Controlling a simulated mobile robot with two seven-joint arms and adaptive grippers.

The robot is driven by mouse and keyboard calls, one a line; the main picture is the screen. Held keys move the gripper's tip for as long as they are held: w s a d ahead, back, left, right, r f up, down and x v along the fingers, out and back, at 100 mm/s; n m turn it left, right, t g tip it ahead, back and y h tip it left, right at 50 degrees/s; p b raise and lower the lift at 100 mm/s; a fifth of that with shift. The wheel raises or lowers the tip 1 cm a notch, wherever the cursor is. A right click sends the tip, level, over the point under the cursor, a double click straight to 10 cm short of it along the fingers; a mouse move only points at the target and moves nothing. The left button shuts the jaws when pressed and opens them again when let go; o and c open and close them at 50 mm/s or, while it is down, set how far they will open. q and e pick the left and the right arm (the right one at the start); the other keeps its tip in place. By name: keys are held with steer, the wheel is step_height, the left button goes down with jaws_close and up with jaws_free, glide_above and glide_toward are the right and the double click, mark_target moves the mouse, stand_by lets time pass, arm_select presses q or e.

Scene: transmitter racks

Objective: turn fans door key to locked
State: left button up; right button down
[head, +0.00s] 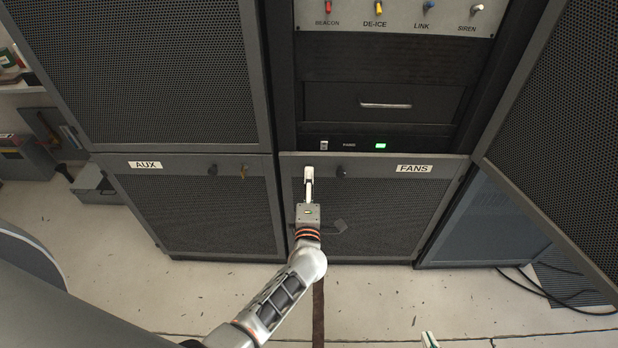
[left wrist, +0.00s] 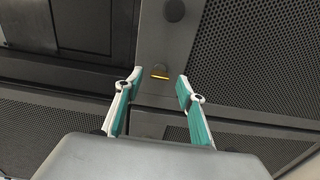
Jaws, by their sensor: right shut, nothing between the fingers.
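The fans door (head: 385,215) is the lower mesh door under the FANS label (head: 414,168), and it looks closed. My left gripper (head: 308,174) is at the upper left of this door and hides its key in the head view. In the left wrist view, the brass-coloured key (left wrist: 160,76) shows as a thin bar on the frame. My left gripper's fingers (left wrist: 159,80) are open on either side of it, not touching it in the picture. Only a tip of my right gripper (head: 429,340) shows at the bottom edge of the head view, far from the door.
A dark round knob (head: 341,171) sits right of my left gripper; it also shows in the left wrist view (left wrist: 174,10). The aux door (head: 195,210) has its own brass key (head: 243,171). An open mesh door (head: 565,130) stands at right. Cables (head: 545,293) lie on the floor.

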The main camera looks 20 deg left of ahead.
arm_select(q)
steer(key=v, duration=0.5)
steer(key=shift+s, duration=0.15)
steer(key=s+a+f+m+g+h, duration=0.1)
steer(key=s+f+m+g+h, duration=0.1)
steer(key=s+m, duration=0.6)
steer(key=s+f+m+g+h, duration=0.2)
steer(key=s+f+m+h, duration=0.1)
steer(key=s+m, duration=0.6)
steer(key=s+a+f+m+g+h, duration=0.1)
steer(key=s+f+m, duration=0.3)
steer(key=s+m, duration=0.4)
steer(key=shift+s+a+f+g+h, duration=0.35)
steer(key=shift+s+g+h, duration=0.15)
steer(key=shift+g+h, duration=0.35)
steer(key=shift+w, duration=0.1)
